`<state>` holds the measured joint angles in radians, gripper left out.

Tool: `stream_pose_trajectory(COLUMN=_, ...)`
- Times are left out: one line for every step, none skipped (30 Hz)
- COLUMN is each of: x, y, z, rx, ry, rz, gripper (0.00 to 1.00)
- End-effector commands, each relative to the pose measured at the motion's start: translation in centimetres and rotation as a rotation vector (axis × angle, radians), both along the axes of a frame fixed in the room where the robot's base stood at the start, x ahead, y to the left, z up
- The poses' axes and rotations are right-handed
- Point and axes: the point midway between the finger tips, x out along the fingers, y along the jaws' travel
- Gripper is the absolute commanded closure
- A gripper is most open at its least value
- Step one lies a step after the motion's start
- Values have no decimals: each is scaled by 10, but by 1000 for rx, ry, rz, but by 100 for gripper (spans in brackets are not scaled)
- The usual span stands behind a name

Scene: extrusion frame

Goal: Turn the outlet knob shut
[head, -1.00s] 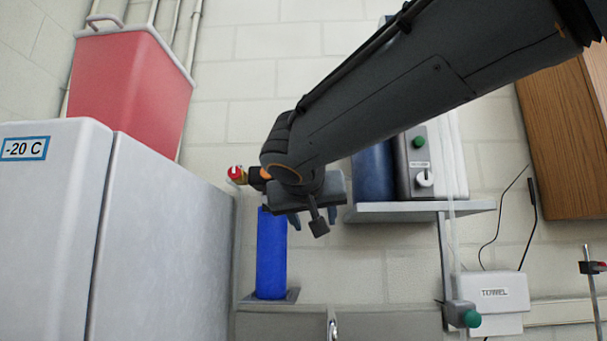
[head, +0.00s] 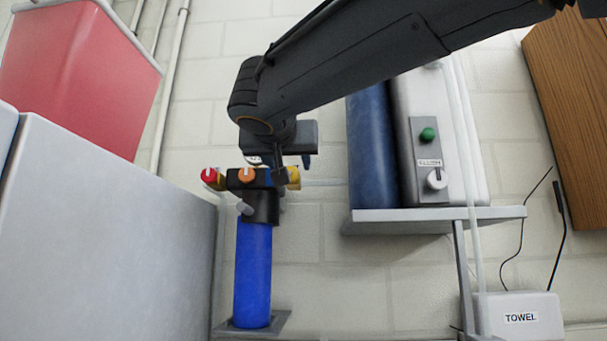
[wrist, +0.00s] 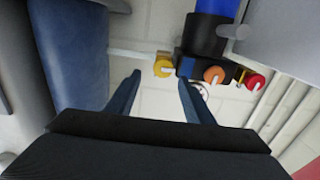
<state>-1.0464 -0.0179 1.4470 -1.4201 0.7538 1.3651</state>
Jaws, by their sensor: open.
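A dark valve block (head: 262,205) tops an upright blue cylinder (head: 253,275). It carries a red knob (head: 211,177) on the left, an orange knob (head: 246,175) in front and a yellow knob (head: 293,177) on the right. I see no label telling which is the outlet. My gripper (head: 286,160) is just above the block's right part and hides some of it. In the wrist view the jaws are open and empty, with the yellow knob (wrist: 164,66) just beyond and between the fingertips. The orange knob (wrist: 214,75) and red knob (wrist: 256,82) lie to the right.
A grey shelf (head: 433,216) on the right holds a dark blue cylinder (head: 374,150) and a panel with a green button (head: 428,134). A pale cabinet (head: 110,240) and red bin (head: 75,70) stand left. A towel box (head: 520,317) is lower right.

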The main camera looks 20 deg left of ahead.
Motion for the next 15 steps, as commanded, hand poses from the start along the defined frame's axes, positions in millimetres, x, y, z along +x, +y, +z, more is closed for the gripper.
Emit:
stream_pose_trajectory(x=6, y=4, z=2, rx=-3, ry=1, rz=1, gripper=52)
stream_pose_trajectory(x=11, y=6, z=1, rx=-4, ry=2, rz=1, gripper=52)
stream_pose_trajectory(x=16, y=9, z=2, rx=-3, ry=2, rz=4, gripper=52)
stream_pose_trajectory(x=20, y=11, z=2, rx=-3, ry=2, rz=5, gripper=52)
stream_pose_trajectory(x=24, y=13, z=2, rx=-3, ry=2, rz=5, gripper=52)
stream_pose_trajectory(x=30, y=14, z=2, rx=-3, ry=1, rz=5, gripper=52)
stream_pose_trajectory(x=34, y=15, z=2, rx=-3, ry=1, rz=6, gripper=52)
stream_pose_trajectory(x=37, y=17, z=2, rx=-3, ry=1, rz=7, gripper=52)
stream_pose_trajectory(x=42, y=19, z=1, rx=-3, ry=1, rz=6, gripper=52)
stream_pose_trajectory(x=45, y=19, z=1, rx=-3, ry=1, rz=6, gripper=52)
stream_pose_trajectory(x=48, y=20, z=1, rx=-2, ry=2, rz=6, gripper=52)
stream_pose_trajectory(x=51, y=21, z=1, rx=-2, ry=2, rz=6, gripper=52)
stream_pose_trajectory(x=52, y=21, z=1, rx=-2, ry=2, rz=7, gripper=52)
stream_pose_trajectory(x=54, y=22, z=0, rx=-2, ry=2, rz=7, gripper=52)
stream_pose_trajectory(x=56, y=22, z=0, rx=-2, ry=2, rz=6, gripper=52)
